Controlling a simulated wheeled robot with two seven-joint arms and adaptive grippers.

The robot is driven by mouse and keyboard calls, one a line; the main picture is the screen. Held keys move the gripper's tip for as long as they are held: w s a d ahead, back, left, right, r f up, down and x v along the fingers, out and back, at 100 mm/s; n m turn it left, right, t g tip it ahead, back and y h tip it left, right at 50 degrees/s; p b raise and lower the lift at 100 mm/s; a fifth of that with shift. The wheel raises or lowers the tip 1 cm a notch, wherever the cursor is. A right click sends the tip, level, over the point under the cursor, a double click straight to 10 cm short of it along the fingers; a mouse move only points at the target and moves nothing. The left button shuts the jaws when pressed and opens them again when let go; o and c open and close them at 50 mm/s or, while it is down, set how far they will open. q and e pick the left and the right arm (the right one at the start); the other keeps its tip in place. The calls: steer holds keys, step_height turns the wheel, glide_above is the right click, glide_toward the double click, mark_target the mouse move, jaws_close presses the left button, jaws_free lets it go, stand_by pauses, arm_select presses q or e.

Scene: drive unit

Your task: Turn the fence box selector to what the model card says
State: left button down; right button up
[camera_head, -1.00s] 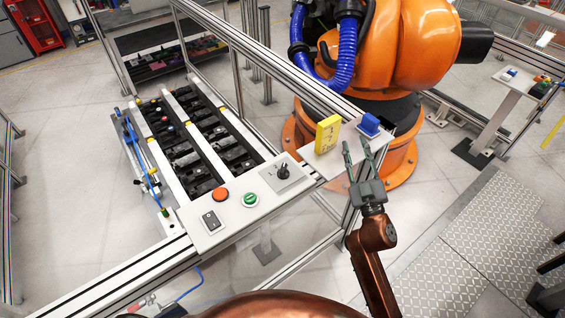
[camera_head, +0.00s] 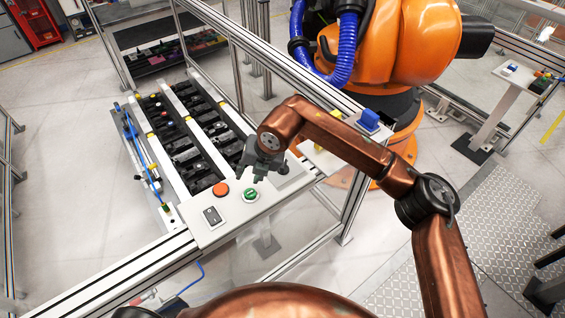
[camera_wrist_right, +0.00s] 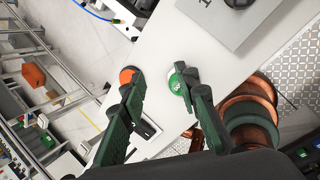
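The fence box selector is a black knob on a grey plate (camera_head: 291,174). In the head view my right arm hides the knob, and the plate shows partly. In the right wrist view the plate (camera_wrist_right: 232,20) is at the top, with the dark knob (camera_wrist_right: 239,3) cut by the upper edge. My right gripper (camera_head: 252,178) is over the box by the green button; its fingers stand apart, empty, in the wrist view (camera_wrist_right: 160,85). The yellow model card (camera_head: 336,117) is mostly hidden behind my arm; its marking cannot be read. My left gripper is out of view.
An orange-red button (camera_head: 221,189), a green button (camera_head: 250,195) and a black rocker switch (camera_head: 212,215) sit on the box's panel near my right fingers. A blue block (camera_head: 369,121) stands behind my arm. Fence rails and an orange robot (camera_head: 395,45) are behind.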

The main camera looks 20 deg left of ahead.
steer(key=w+d+r+m+t+h, duration=0.2)
steer(key=w+d+r+t+h, duration=0.1)
steer(key=w+d+h, duration=0.3)
steer(key=shift+y, duration=0.7)
steer(key=w+f, duration=0.1)
steer(key=w+d+f+p, duration=0.1)
steer(key=f, duration=0.1)
steer(key=w+f+p, duration=0.1)
steer(key=f, duration=0.1)
steer(key=shift+w+d, duration=0.1)
steer(key=shift+d, duration=0.1)
steer(key=shift+x, duration=0.85)
steer(key=shift+c, duration=0.4)
jaws_close()
